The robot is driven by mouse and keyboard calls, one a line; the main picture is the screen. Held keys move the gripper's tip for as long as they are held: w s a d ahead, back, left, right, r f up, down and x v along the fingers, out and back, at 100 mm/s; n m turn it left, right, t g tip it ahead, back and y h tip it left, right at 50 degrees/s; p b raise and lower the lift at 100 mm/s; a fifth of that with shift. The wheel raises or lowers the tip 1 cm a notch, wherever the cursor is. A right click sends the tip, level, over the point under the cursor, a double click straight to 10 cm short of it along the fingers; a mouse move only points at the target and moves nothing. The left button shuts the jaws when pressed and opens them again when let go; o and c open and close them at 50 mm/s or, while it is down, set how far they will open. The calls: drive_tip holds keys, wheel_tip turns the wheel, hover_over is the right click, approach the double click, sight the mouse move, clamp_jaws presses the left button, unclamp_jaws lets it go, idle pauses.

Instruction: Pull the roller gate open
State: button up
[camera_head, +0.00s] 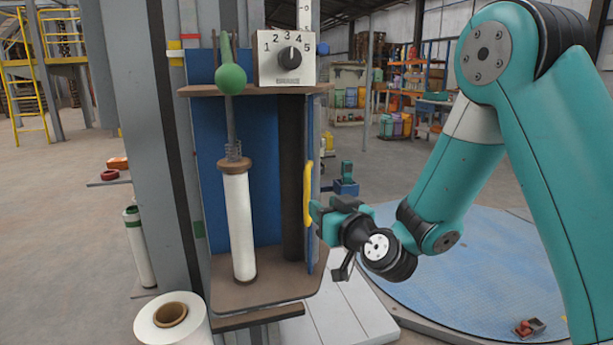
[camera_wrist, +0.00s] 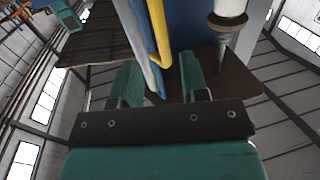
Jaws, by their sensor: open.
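A blue gate panel (camera_head: 313,190) stands nearly edge-on at the right side of a blue-backed housing, with a yellow bar handle (camera_head: 307,194) upright on it. A white roller (camera_head: 239,225) stands inside, slightly tilted. My gripper (camera_head: 316,215) is at the handle's lower part, just to its right. In the wrist view, my open fingers (camera_wrist: 160,82) lie on either side of the handle's lower end (camera_wrist: 161,45) and the panel edge. I cannot tell whether they touch the handle.
A dial box (camera_head: 287,57) and a green ball-topped lever (camera_head: 230,79) are at the housing's top. A brown shelf (camera_head: 265,290) lies below the roller. A large white roll (camera_head: 172,320) is at front left.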

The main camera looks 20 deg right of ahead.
sight(309, 195)
drive_tip(key=w+p, duration=0.2)
drive_tip(key=w+a+p, duration=0.1)
drive_tip(key=w+p, duration=0.3)
drive_tip(key=shift+a+r, duration=0.15)
drive_tip(key=shift+r, duration=0.25)
drive_tip(key=shift+w+a+f+p, duration=0.1)
drive_tip(key=shift+w+p, duration=0.35)
drive_tip(key=shift+p, duration=0.2)
drive_tip(key=shift+w+a+f+p, duration=0.1)
drive_tip(key=shift+w+p, duration=0.3)
drive_tip(key=shift+p, duration=0.2)
drive_tip(key=shift+w+f, duration=0.15)
clamp_jaws()
